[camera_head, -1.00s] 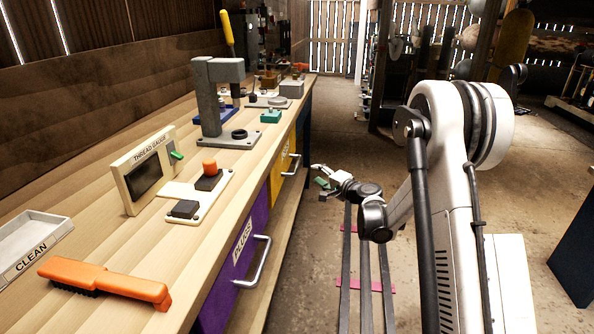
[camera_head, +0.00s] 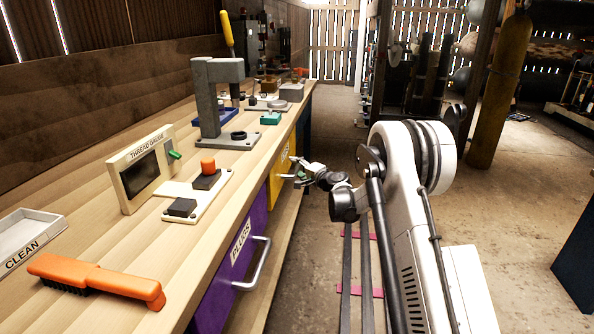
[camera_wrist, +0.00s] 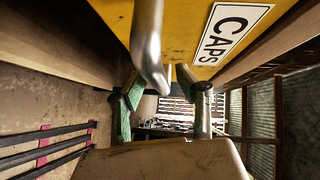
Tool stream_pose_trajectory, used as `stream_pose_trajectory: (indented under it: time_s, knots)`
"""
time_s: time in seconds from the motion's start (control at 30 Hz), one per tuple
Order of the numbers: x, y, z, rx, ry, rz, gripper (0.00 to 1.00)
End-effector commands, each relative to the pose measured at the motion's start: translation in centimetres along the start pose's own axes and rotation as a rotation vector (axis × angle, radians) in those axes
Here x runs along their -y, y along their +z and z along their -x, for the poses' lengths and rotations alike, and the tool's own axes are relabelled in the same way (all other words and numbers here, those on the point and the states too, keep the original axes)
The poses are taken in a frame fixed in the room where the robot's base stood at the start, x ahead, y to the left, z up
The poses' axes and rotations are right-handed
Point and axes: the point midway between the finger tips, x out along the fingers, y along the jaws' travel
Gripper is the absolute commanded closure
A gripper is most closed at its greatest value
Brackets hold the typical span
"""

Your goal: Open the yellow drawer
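The yellow drawer (camera_head: 279,174) is in the bench front, beyond the purple drawer, and looks shut. In the wrist view its yellow front (camera_wrist: 180,30) fills the top, with a CAPS label (camera_wrist: 230,32). Its silver bar handle (camera_wrist: 148,45) comes down toward the space between my fingers. My gripper (camera_head: 298,174) is at the drawer's handle in the head view and hides most of it. In the wrist view my gripper (camera_wrist: 158,82) has its two green-padded fingers apart, one on each side of the handle's lower end. I cannot tell whether either finger touches the handle.
The purple PLUGS drawer (camera_head: 238,262) with its own handle (camera_head: 258,265) is nearer the camera. The benchtop (camera_head: 205,258) carries a thread gauge (camera_head: 142,170), an orange brush (camera_head: 95,280) and a grey press (camera_head: 208,100). The floor right of the bench is open.

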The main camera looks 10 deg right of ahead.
Motion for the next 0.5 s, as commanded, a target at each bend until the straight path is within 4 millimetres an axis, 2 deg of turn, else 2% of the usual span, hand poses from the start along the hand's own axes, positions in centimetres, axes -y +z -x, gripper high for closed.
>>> stream_pose_trajectory:
  time_s: [0.37, 0.5]
  knots:
    - [0.04, 0.04, -0.50, 0.000, 0.000, 0.000, 0.67]
    - [0.03, 0.03, -0.49, 0.000, 0.000, 0.000, 0.86]
